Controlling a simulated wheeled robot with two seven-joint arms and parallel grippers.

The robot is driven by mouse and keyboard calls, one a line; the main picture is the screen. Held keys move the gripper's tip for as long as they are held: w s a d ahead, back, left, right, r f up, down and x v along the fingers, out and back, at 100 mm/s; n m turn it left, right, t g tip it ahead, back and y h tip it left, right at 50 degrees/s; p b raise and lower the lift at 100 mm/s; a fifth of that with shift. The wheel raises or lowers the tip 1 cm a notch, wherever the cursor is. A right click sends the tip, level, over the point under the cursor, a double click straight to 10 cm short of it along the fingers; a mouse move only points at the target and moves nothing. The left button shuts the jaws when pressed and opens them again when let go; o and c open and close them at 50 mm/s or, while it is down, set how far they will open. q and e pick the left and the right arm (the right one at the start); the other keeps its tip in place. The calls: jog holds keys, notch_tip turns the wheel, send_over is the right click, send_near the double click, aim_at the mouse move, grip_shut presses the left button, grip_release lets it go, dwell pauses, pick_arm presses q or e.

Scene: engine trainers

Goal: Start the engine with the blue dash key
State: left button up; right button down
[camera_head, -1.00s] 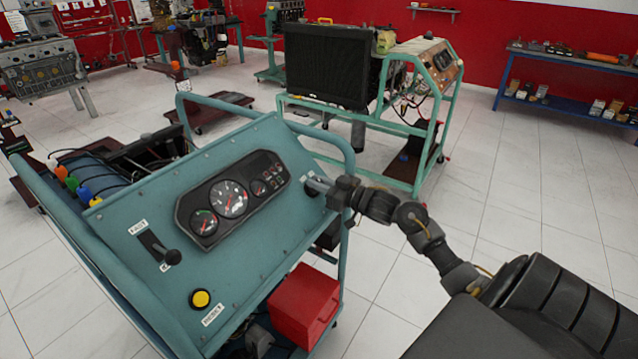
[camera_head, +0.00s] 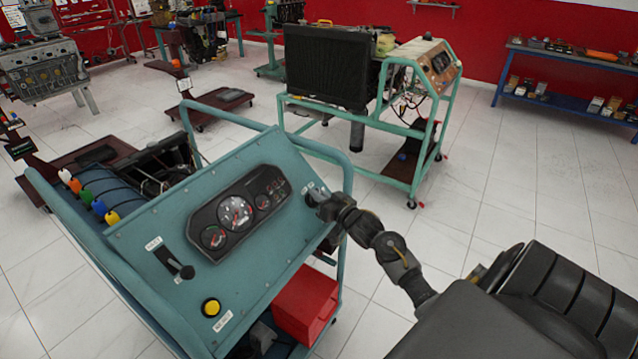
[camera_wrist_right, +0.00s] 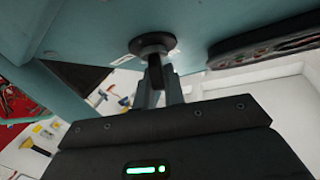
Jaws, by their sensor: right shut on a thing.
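The blue-green dash panel (camera_head: 273,237) carries a gauge cluster (camera_head: 238,212), a lever (camera_head: 174,262) and a yellow button (camera_head: 211,307). My right gripper (camera_head: 318,195) is at the panel's upper right corner, at the key switch. In the right wrist view, the round dark switch (camera_wrist_right: 152,44) sits on the panel, and my right gripper's fingers (camera_wrist_right: 160,88) are shut on the dark key (camera_wrist_right: 155,72) that stands out from it. The key's blue colour does not show. The fingers hide part of the key. My left gripper is not in view.
A red box (camera_head: 305,303) sits below the panel's right side. A green tube frame (camera_head: 345,165) rises behind the panel. Another engine stand (camera_head: 416,160) with a radiator stands behind, and a blue shelf (camera_head: 570,115) is at the far right. White floor lies between.

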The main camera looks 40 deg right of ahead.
jog(key=m+g+h+p, duration=0.1)
jog(key=m+h+p, duration=0.1)
jog(key=m+g+h+p, duration=0.1)
jog(key=m+p, duration=0.2)
jog(key=m+g+h+p, duration=0.1)
jog(key=m+h+p, duration=0.1)
jog(key=m, duration=0.1)
jog(key=shift+r+h+p, duration=0.25)
jog(key=shift+h+p, duration=0.05)
jog(key=shift+p, duration=0.1)
jog(key=shift+d+f+m+g+h+p, duration=0.15)
jog(key=shift+m+g+h+p, duration=0.3)
jog(key=shift+m+g+p, duration=0.65)
jog(key=shift+f+m+g+h+p, duration=0.1)
jog(key=shift+m+g+h+p, duration=0.5)
jog(key=shift+m, duration=0.8)
